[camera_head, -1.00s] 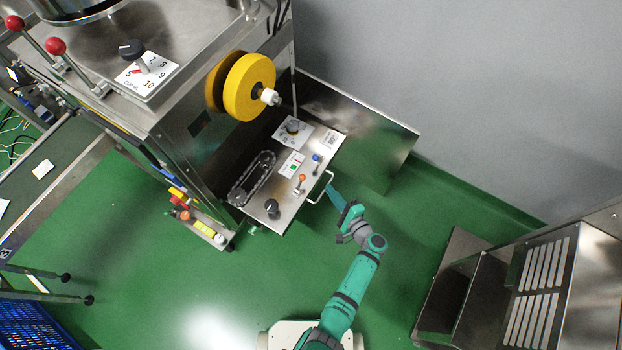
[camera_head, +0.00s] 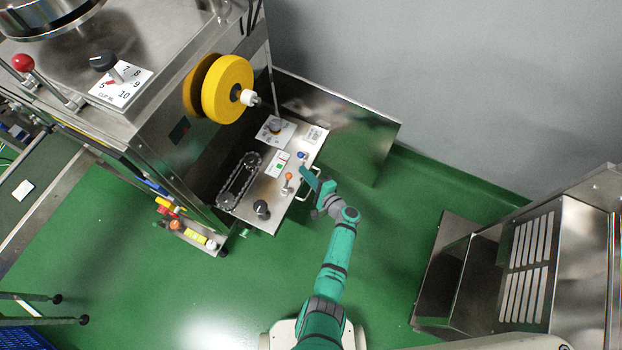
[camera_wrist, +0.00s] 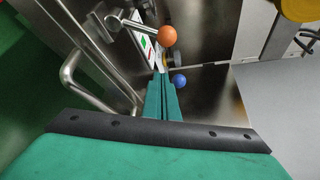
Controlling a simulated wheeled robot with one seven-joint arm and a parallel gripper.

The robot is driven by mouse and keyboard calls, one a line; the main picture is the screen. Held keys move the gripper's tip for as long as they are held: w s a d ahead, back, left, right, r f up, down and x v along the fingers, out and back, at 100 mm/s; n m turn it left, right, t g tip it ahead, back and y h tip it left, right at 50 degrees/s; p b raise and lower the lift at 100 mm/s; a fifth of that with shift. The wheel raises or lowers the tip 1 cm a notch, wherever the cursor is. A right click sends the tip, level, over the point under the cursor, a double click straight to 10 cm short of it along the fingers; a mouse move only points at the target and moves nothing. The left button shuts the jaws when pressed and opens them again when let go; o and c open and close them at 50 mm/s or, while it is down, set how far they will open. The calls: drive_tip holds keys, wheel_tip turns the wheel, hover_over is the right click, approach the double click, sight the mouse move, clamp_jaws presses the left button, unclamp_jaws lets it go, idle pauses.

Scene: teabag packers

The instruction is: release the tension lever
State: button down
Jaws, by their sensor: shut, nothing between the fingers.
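Two small ball-topped levers stand on the machine's steel panel: an orange-knobbed lever (camera_head: 288,176) and a blue-knobbed lever (camera_head: 301,155). The frames do not label which one is the tension lever. In the wrist view the orange knob (camera_wrist: 166,36) sits on a metal stem above my fingertips, and the blue knob (camera_wrist: 179,80) is just right of them. My green gripper (camera_head: 305,172) is shut and empty at the panel's right edge, close to both levers. Its fingers (camera_wrist: 162,80) point at the panel. I cannot tell whether they touch the blue knob.
A metal handle (camera_head: 312,189) juts from the panel's front edge, and in the wrist view its bar (camera_wrist: 88,100) is left of my fingers. Green floor (camera_head: 200,290) is open in front.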

drive_tip(key=shift+w+a+f, duration=0.1)
drive_tip(key=shift+w+a, duration=0.25)
drive_tip(key=shift+w, duration=0.1)
drive_tip(key=shift+s+a, duration=0.15)
drive_tip(key=shift+s, duration=0.2)
drive_tip(key=shift+s+a+r, duration=0.8)
drive_tip(key=shift+s+a, duration=0.2)
drive_tip(key=shift+s, duration=0.1)
drive_tip(key=shift+s+a, duration=0.1)
